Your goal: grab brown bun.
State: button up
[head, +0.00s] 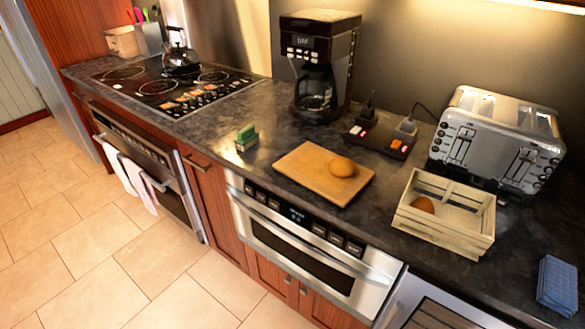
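A second brown, rounded object (423,205), which looks like another bun or an egg, lies inside a pale wooden crate (440,232) to the right of the board. It is partly hidden by the crate's near wall, so I cannot tell which it is. My gripper is not in view.
A coffee maker (318,72) stands behind the board, a toaster (492,138) behind the crate. A power strip (381,139), a small green-topped item (246,138) and a folded blue cloth (557,283) are on the counter. The microwave drawer (300,239) is shut. The tiled floor (150,266) is clear.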

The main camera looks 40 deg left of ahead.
aim_at(339, 167)
jog(key=u, duration=1.15)
jog(key=z, duration=0.4)
jog(key=i+j+z, duration=0.15)
jog(key=z, duration=0.25)
jog(key=i+j+z, duration=0.1)
jog(key=j+z, duration=0.3)
jog(key=i+j+z, duration=0.1)
jog(key=j+z, duration=0.15)
jog(key=z, duration=0.15)
jog(key=i+j, duration=0.1)
jog(key=j, duration=1)
jog(key=i, duration=0.05)
